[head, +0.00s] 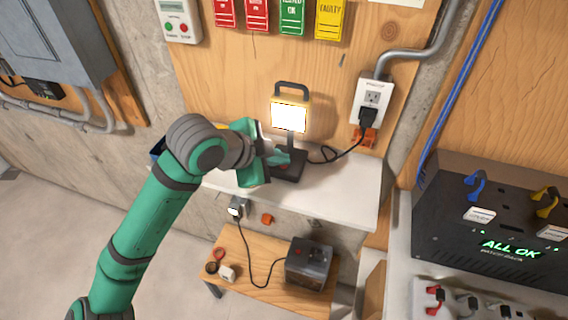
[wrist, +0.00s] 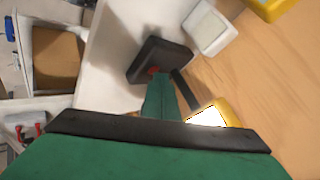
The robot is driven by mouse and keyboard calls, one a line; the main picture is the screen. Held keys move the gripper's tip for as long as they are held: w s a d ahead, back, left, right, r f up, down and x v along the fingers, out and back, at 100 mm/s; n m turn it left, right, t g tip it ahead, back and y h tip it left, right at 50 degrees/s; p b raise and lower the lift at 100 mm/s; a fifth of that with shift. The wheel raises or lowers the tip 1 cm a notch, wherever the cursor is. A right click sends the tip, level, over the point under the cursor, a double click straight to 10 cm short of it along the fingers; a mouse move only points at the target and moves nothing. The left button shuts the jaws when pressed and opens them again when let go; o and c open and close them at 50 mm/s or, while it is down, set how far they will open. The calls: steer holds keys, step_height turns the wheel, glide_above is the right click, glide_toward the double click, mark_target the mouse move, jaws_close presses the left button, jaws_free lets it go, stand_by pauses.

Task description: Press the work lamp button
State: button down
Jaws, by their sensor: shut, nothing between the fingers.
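The work lamp (head: 290,115) stands on the white shelf with its yellow-framed panel glowing bright white. Its lit head (wrist: 208,114) is also at the lower right of the wrist view. The lamp's black base (head: 292,168) sits on the shelf, and the base (wrist: 172,56) shows ahead of my fingers in the wrist view. A red button (wrist: 152,70) on the base is partly hidden by my fingertips. My green gripper (head: 286,158) is shut and empty, its tips at the button; I cannot tell whether they touch it.
The white shelf (head: 340,192) has clear room right of the lamp. A black cord runs to the wall outlet (head: 372,98). A low wooden bench (head: 255,275) with a dark box (head: 309,263) is below. A black "ALL OK" panel (head: 490,225) stands at right.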

steer(key=shift+r, duration=0.1)
steer(key=shift+w+r, duration=0.1)
steer(key=shift+r, duration=0.6)
steer(key=shift+r, duration=0.25)
steer(key=shift+a+r, duration=0.1)
steer(key=shift+r, duration=2.15)
